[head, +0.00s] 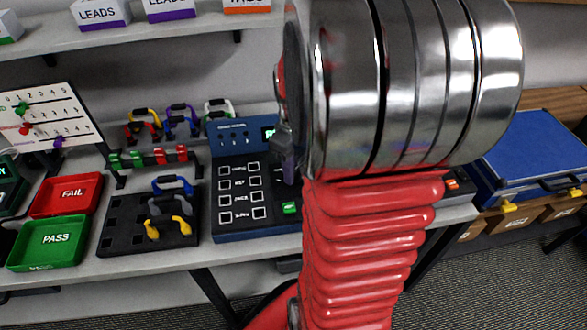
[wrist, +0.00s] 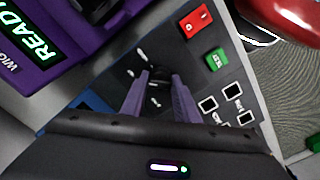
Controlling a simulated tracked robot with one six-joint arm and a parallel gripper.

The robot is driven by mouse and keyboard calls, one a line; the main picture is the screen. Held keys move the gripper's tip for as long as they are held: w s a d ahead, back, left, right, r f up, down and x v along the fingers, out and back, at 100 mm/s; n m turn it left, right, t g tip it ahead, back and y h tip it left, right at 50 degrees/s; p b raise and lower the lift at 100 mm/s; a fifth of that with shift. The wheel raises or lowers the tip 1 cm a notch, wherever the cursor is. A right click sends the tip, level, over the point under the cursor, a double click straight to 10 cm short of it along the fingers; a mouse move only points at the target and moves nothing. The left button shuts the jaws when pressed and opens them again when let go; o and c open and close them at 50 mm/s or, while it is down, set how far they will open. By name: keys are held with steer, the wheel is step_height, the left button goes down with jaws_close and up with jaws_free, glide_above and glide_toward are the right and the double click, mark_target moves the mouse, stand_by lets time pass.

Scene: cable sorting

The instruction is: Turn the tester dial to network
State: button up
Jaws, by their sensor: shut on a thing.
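The tester (head: 228,170) is a dark blue panel on the bench with a lit display (head: 268,132), partly hidden behind my arm. In the wrist view the dial (wrist: 160,74) is a small dark knob on the tester's face, ringed by short white marks. My gripper (wrist: 160,82) has its two purple fingers on either side of the dial, shut on it. In the head view the gripper (head: 288,165) points down at the tester, and my arm hides the dial. I cannot read which mark the dial points to.
A purple device reading READY (wrist: 75,75) is close by. Left of the tester are a black cable block (head: 122,240) and red (head: 52,205) and green (head: 30,258) trays.

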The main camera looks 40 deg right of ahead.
steer(key=o, duration=1.1)
steer(key=shift+w, duration=0.1)
steer(key=shift+c, duration=0.2)
step_height(320, 180, up, 14)
steer(key=shift+f, duration=0.1)
